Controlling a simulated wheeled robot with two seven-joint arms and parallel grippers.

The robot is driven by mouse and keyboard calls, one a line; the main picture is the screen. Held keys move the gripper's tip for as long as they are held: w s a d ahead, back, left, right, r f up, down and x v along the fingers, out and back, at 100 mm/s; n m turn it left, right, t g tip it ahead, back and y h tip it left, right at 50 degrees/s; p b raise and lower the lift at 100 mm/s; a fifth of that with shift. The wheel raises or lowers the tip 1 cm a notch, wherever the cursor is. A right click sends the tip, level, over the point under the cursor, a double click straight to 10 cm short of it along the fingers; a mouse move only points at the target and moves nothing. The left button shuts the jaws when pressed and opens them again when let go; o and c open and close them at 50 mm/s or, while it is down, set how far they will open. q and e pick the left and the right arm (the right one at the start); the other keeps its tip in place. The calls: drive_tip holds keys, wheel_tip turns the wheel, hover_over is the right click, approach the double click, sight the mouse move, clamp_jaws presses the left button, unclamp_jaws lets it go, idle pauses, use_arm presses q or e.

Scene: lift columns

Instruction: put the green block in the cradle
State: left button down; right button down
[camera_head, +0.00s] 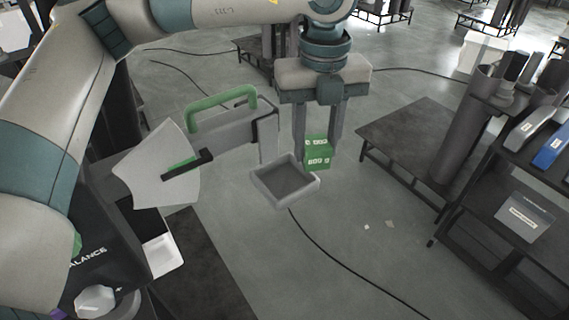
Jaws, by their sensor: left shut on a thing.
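The green block (317,158) has white markings on its faces. My left gripper (318,140) points down and is shut on the block, with a finger on either side. A shallow grey square tray (258,190), which looks like the cradle, sits just in front and to the left of the block. The tray looks empty. The block shows beyond the tray's far right corner, not inside it. I cannot tell the height gap between them. My right gripper is not in view.
A grey device with a green handle (222,108) stands left of the tray, with a pale angled panel (160,170). A low dark table (408,130) is to the right. Shelving with binders (540,125) stands at the far right. A cable crosses the open floor.

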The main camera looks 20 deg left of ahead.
use_arm(q)
drive_tip(key=a+f, duration=0.2)
drive_tip(key=a, duration=0.1)
drive_tip(key=a+f, duration=0.1)
drive_tip(key=a, duration=0.1)
drive_tip(key=shift+w+a+f, duration=0.1)
drive_tip(key=shift+a, duration=0.15)
drive_tip(key=shift+f, duration=0.1)
drive_tip(key=shift+f, duration=1.95)
drive_tip(key=shift+f, duration=0.1)
drive_tip(key=c, duration=1.5)
unclamp_jaws()
drive_tip(key=shift+o, duration=0.2)
